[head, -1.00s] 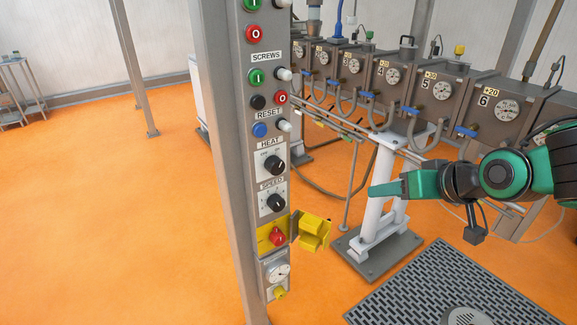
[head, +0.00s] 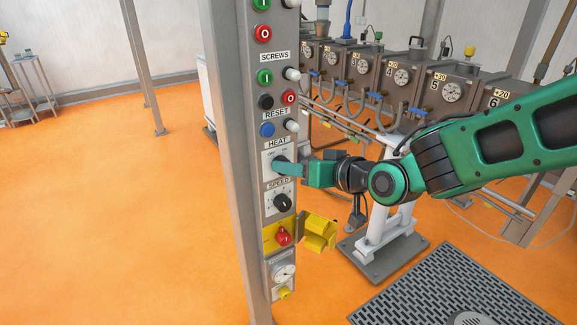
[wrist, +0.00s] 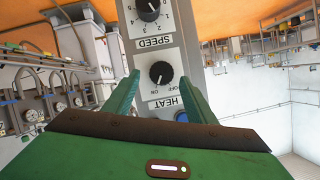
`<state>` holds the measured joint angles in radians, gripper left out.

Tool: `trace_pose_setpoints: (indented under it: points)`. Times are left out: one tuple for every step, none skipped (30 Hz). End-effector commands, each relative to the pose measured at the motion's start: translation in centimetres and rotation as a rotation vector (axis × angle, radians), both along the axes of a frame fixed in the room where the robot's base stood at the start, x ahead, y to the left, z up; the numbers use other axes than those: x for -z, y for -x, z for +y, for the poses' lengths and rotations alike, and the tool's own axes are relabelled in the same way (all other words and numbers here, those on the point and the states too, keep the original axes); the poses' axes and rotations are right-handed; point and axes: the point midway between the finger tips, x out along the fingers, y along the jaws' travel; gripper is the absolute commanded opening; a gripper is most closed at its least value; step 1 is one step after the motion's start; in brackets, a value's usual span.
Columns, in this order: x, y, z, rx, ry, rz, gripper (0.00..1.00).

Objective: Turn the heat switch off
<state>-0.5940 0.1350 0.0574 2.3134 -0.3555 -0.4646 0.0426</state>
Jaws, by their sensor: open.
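The heat switch is a round black knob (wrist: 160,73) on a white plate marked OFF and ON, upside down in the wrist view. Its pale mark appears to point towards ON. In the head view the knob (head: 279,160) shows partly behind my gripper (head: 288,168), below the HEAT label. My gripper (wrist: 161,80) is open, with one green finger on each side of the knob in the picture. I see no clear contact between the fingers and the knob.
The speed knob (head: 283,202) sits just below the heat switch. Above it are a blue reset button (head: 267,129) and several other buttons. A yellow guard (head: 318,233) juts out beside a red knob (head: 282,236) lower on the panel. Grey barrel units (head: 452,88) stand behind my arm.

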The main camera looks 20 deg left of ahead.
Motion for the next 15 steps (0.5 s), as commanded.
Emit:
trace_pose_setpoints:
  points:
    - [0.3, -0.3, 0.6, -0.002, 0.0, 0.001, 0.51]
    - [0.4, -0.5, 0.9, -0.002, 0.0, 0.0, 0.51]
    - [0.6, -0.7, 1.2, -0.002, 0.0, 0.0, 0.51]
    - [0.6, -0.8, 1.4, -0.001, 0.0, -0.001, 0.51]
    - [0.7, -1.0, 1.6, -0.001, 0.0, -0.001, 0.51]
    - [0.8, -1.2, 1.8, 0.0, 0.001, -0.001, 0.51]
    - [0.9, -1.3, 1.9, 0.0, 0.001, -0.001, 0.51]
    - [0.9, -1.3, 2.0, 0.0, 0.001, -0.001, 0.51]
    - [1.0, -1.4, 2.1, 0.0, 0.001, -0.001, 0.51]
    - [1.0, -1.4, 2.2, 0.0, 0.0, 0.0, 0.51]
    - [1.0, -1.5, 2.2, 0.0, -0.001, -0.001, 0.51]
    - [1.0, -1.5, 2.2, 0.0, -0.001, -0.001, 0.51]
    - [1.0, -1.5, 2.3, 0.0, -0.001, -0.001, 0.51]
    - [1.0, -1.5, 2.3, 0.0, -0.001, -0.001, 0.51]
    - [1.0, -1.5, 2.3, 0.0, -0.001, -0.001, 0.51]
